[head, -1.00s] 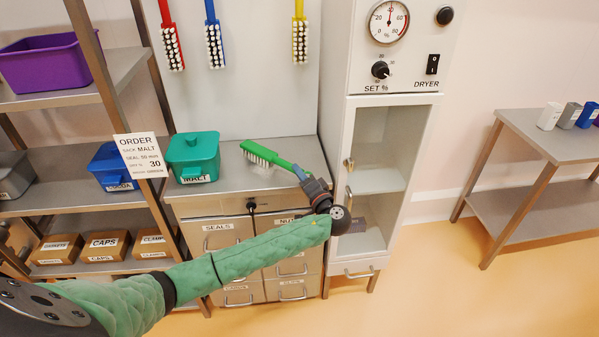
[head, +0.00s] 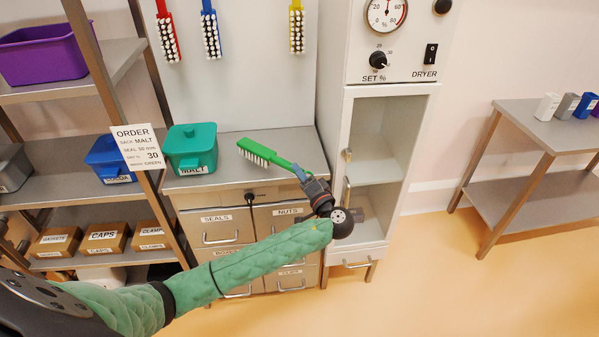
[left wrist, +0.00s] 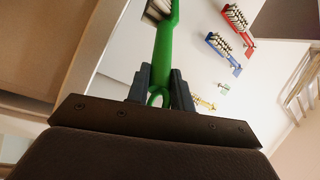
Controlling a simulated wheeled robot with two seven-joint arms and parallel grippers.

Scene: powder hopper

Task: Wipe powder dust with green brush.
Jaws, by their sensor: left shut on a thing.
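The green brush (head: 266,155) has pale bristles and is held above the steel counter (head: 295,150), its head toward the left in the head view. My left gripper (head: 302,176) is shut on its handle. In the left wrist view the green brush (left wrist: 164,50) stands between the two dark fingers of the left gripper (left wrist: 160,88). I cannot make out powder dust on the counter. My right gripper is not in view.
Red (head: 167,38), blue (head: 210,34) and yellow (head: 297,30) brushes hang on the back panel. The dryer cabinet (head: 338,140) stands right of the counter. A shelf rack with an order sign (head: 138,147) is at left. A steel table (head: 530,128) stands at far right.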

